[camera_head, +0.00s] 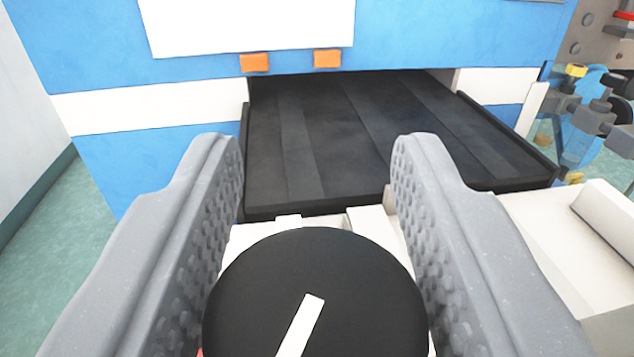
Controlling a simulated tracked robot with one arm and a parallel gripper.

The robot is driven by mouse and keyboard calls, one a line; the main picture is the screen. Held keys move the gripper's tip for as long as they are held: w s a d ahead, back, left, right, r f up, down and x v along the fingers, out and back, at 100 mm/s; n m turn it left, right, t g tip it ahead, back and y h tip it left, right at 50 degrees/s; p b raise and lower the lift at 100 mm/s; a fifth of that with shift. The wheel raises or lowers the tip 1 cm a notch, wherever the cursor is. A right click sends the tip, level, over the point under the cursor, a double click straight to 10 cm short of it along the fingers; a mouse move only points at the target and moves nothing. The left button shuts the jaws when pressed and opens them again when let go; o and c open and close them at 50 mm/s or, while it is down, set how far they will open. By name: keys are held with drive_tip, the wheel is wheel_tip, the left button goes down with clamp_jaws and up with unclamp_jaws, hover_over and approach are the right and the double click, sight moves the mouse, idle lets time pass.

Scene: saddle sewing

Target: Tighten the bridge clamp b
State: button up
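A black round knob (315,270) with a white pointer mark fills the bottom middle of the view. The mark leans, with its upper end to the right. No label shows whether this knob belongs to bridge clamp b. My gripper (317,175) reaches forward with its two grey, dimpled fingers spread apart, one on each side of the knob. The knob's edges border both inner finger faces with no clear gap, but I cannot tell whether they touch. The knob's lower part runs out of the picture, and what lies under it is hidden.
A blue and white machine (150,170) with two orange blocks stands ahead. A dark ribbed bed (340,130) comes out of its opening. White parts (560,240) lie at the right. Grey fittings with a yellow knob (575,70) stand at the far right. Green floor shows at the left.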

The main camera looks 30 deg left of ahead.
drive_tip(key=c, duration=0.5)
drive_tip(key=m+h+b, duration=0.1)
drive_tip(key=b, duration=0.4)
drive_tip(key=shift+f+t, duration=0.2)
drive_tip(key=shift+t, duration=0.1)
drive_tip(key=shift+h+b, duration=0.5)
drive_tip(key=shift+b, duration=0.05)
drive_tip(key=shift+m+t+h+b, duration=0.4)
drive_tip(key=shift+m+h+b, duration=0.2)
drive_tip(key=shift+b, duration=0.6)
drive_tip(key=m+h+b, duration=0.2)
drive_tip(key=h+b, duration=0.1)
drive_tip(key=shift+w+d+r+t+b, duration=0.1)
drive_tip(key=shift+d+r+t+b, duration=0.1)
drive_tip(key=shift+t+b, duration=0.1)
drive_tip(key=m+h, duration=0.1)
drive_tip(key=h, duration=0.1)
drive_tip(key=m+h, duration=0.1)
drive_tip(key=h, duration=0.1)
drive_tip(key=shift+d+m, duration=0.2)
drive_tip(key=shift+m, duration=0.2)
drive_tip(key=shift+d+r+m+h+p, duration=0.1)
drive_tip(key=shift+d+m+h+p, duration=0.1)
drive_tip(key=shift+m+h+p, duration=0.6)
drive_tip(key=shift+d+m+h+p, duration=0.15)
drive_tip(key=shift+m+h, duration=0.25)
drive_tip(key=shift+h, duration=0.9)
drive_tip(key=shift+m+g+h, duration=0.3)
drive_tip(key=shift+g+h, duration=0.1)
drive_tip(key=shift+g, duration=0.1)
